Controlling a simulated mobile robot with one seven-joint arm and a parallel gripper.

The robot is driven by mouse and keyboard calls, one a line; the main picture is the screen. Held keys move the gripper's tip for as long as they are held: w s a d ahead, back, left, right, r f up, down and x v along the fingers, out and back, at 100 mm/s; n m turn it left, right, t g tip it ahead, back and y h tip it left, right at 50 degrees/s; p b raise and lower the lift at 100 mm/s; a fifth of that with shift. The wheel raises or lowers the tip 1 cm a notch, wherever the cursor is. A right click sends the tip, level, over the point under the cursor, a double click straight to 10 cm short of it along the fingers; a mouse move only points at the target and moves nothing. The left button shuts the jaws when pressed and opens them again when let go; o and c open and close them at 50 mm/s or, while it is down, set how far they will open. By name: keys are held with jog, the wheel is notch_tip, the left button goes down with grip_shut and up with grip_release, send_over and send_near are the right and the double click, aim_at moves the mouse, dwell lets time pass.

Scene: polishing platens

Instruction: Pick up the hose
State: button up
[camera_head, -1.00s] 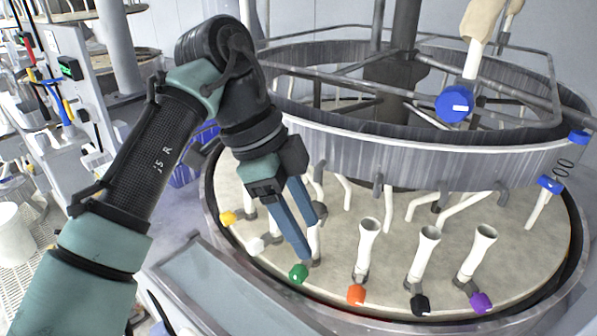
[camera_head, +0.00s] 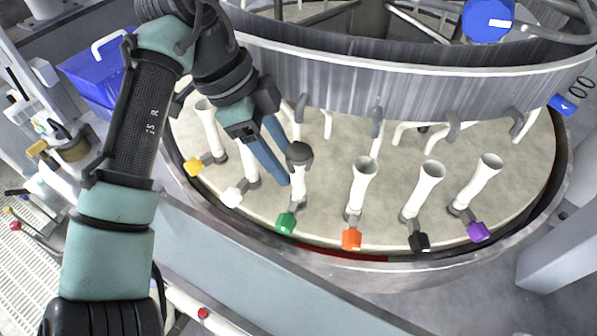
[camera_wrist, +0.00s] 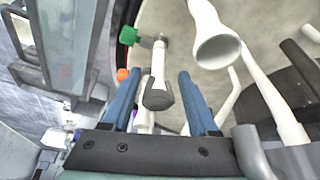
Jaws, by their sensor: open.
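Several white hoses with flared ends stand on a round platen (camera_head: 395,200), each with a coloured valve at its base. The hose at the green valve (camera_head: 285,223) is a short white tube (camera_head: 299,180) with a dark grey cap (camera_head: 299,153) on top. My gripper (camera_head: 287,167) has two blue fingers and is open beside this capped hose. In the wrist view the capped hose (camera_wrist: 158,66) lies between the open fingers (camera_wrist: 156,78), and its green valve (camera_wrist: 128,36) shows beyond them. I cannot tell whether either finger touches it.
White hoses with yellow (camera_head: 194,166), white (camera_head: 233,197), orange (camera_head: 352,239), black (camera_head: 419,242) and purple (camera_head: 477,231) valves stand on both sides. A grey ring wall (camera_head: 400,90) with hanging pipes rises behind. A metal rim borders the platen's front.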

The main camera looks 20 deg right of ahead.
aim_at(298, 175)
jog(key=shift+s+d+p+x, duration=0.15)
jog(key=shift+p+x, duration=0.15)
jog(key=shift+x, duration=1.05)
jog(key=shift+s+d+p+x, duration=0.15)
jog(key=shift+p+x, duration=0.1)
jog(key=shift+x, duration=1.05)
jog(key=shift+r, duration=0.15)
jog(key=shift+c, duration=0.3)
jog(key=shift+w, duration=0.1)
grip_shut()
